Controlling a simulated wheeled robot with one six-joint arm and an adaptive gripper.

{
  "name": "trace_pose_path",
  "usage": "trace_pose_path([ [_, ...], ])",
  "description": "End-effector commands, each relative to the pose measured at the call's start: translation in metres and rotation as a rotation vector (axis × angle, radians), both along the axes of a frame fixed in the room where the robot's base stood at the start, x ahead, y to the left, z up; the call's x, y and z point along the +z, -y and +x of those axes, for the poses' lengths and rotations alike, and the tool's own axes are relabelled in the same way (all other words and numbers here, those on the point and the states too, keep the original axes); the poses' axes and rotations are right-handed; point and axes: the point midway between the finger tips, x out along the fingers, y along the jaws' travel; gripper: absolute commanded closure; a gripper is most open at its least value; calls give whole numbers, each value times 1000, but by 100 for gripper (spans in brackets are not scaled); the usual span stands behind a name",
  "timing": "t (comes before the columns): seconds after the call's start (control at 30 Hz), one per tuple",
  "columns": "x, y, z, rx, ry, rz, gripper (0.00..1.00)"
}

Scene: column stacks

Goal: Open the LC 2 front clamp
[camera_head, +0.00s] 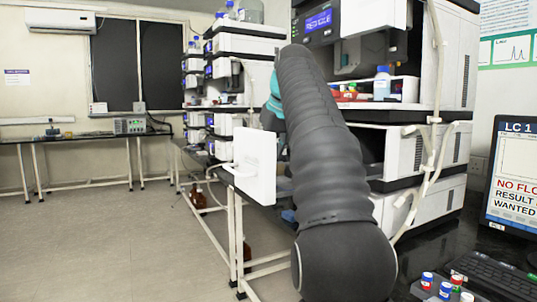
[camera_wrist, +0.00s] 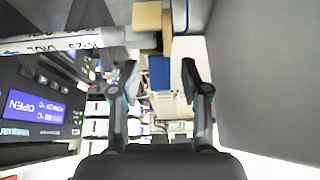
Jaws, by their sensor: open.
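In the wrist view my gripper (camera_wrist: 159,67) is open, with a dark finger on each side and a clear gap between the fingers. A blue block (camera_wrist: 159,74) shows in line with this gap; I cannot tell its depth. Just above it a tan block (camera_wrist: 147,16) sits by the end of a white printed column (camera_wrist: 62,42), which lies across the upper left. I cannot tell which of these pieces is the front clamp, or whether it is latched. In the head view my arm hides the gripper's fingers.
A blue display reading OPEN (camera_wrist: 35,107) is close on the left of the wrist view, and a grey panel (camera_wrist: 262,70) on the right. In the head view, a white door (camera_head: 257,165) stands swung out beside my arm. A monitor (camera_head: 513,180) headed LC 1 is at right.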

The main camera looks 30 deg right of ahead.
Motion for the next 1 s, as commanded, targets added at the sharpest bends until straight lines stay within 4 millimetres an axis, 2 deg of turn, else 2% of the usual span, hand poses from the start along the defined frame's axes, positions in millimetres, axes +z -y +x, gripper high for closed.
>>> trace_pose_path([
  [0.2,19,1,-11,0,2,-1,54],
  [0.5,34,1,-18,0,1,0,54],
  [1.0,40,2,-40,-1,0,0,54],
])
